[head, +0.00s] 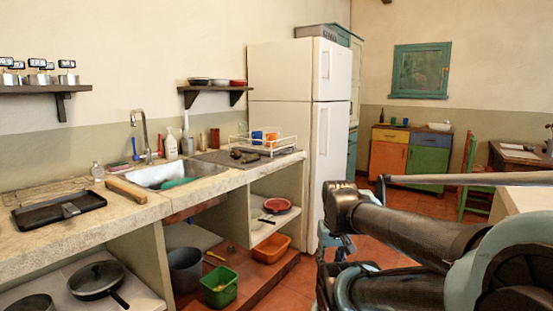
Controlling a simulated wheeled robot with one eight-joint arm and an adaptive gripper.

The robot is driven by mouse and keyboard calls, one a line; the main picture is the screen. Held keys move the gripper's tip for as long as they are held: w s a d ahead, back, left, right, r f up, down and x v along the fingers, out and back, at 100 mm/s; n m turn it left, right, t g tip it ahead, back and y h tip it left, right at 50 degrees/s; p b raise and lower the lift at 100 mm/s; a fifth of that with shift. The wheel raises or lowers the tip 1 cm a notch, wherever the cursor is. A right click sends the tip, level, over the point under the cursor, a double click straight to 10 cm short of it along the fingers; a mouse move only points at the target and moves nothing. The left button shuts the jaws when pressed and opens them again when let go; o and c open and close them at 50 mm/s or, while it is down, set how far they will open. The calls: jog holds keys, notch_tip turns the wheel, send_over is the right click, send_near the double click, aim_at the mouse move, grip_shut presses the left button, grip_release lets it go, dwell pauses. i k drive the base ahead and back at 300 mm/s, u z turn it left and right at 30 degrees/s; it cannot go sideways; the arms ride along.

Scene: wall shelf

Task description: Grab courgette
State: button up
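I cannot make out a courgette for certain. Small dark, elongated items (248,157) lie on the counter in front of the white dish rack; they are too small to identify. My gripper (333,262) seems to be at the lower middle right, at the end of my dark arm, in front of the floor and apart from the counter. Its fingers are largely hidden by the arm links, so its opening and anything in it do not show clearly.
A stone counter (52,233) with a sink (165,175) runs along the left wall. A wall shelf (213,88) holds several shallow dishes. A white fridge (283,75) stands beyond the counter. A green bin (219,286) and an orange tub (271,248) sit below it.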

aim_at(255, 157)
jog(key=u, duration=0.1)
jog(key=i, duration=1.05)
jog(key=u, duration=0.45)
